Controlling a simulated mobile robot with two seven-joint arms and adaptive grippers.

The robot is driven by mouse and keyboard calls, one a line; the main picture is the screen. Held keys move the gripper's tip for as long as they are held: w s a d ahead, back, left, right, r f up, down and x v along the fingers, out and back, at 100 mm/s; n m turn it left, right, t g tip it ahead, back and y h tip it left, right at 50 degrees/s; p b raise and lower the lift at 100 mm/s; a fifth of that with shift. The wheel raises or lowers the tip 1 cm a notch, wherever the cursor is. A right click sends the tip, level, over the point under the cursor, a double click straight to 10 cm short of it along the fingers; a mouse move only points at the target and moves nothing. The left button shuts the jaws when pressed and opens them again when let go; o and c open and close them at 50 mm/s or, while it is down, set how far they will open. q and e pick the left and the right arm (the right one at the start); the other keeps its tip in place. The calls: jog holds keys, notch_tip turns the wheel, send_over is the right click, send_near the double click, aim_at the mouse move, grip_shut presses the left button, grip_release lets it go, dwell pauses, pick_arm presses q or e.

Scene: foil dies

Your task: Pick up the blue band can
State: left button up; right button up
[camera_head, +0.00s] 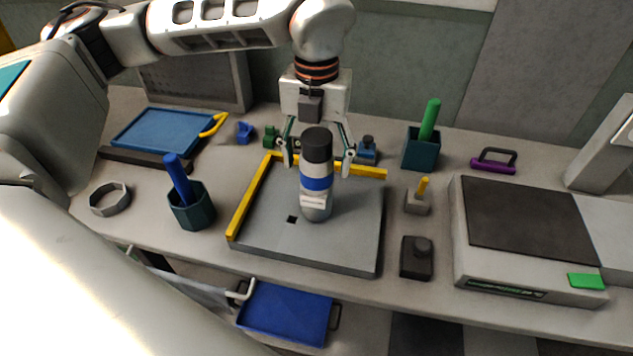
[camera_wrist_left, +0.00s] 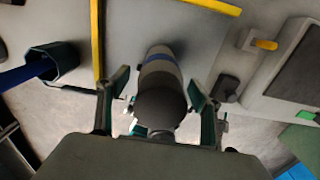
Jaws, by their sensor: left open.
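The blue band can (camera_head: 316,183) stands upright on a grey plate (camera_head: 350,245) with yellow edge bars. It has a dark top, a blue band, a grey lower body and a white label. In the left wrist view the can (camera_wrist_left: 160,75) shows between the fingers, its dark top nearest the camera. My left gripper (camera_head: 318,162) points down at the can's upper part. Its fingers are open, one on each side, and it also shows in the left wrist view (camera_wrist_left: 158,95). Gaps show between the fingers and the can. My right gripper is not in view.
Dark cups (camera_head: 191,212) and (camera_head: 421,153) hold a blue and a green rod. A small yellow-handled block (camera_head: 417,203) and a dark knobbed block (camera_head: 416,262) stand right of the plate. A grey machine (camera_head: 530,280) fills the right. A blue tray (camera_head: 160,131) lies back left.

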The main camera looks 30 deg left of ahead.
pick_arm(q)
jog(key=c, duration=1.6)
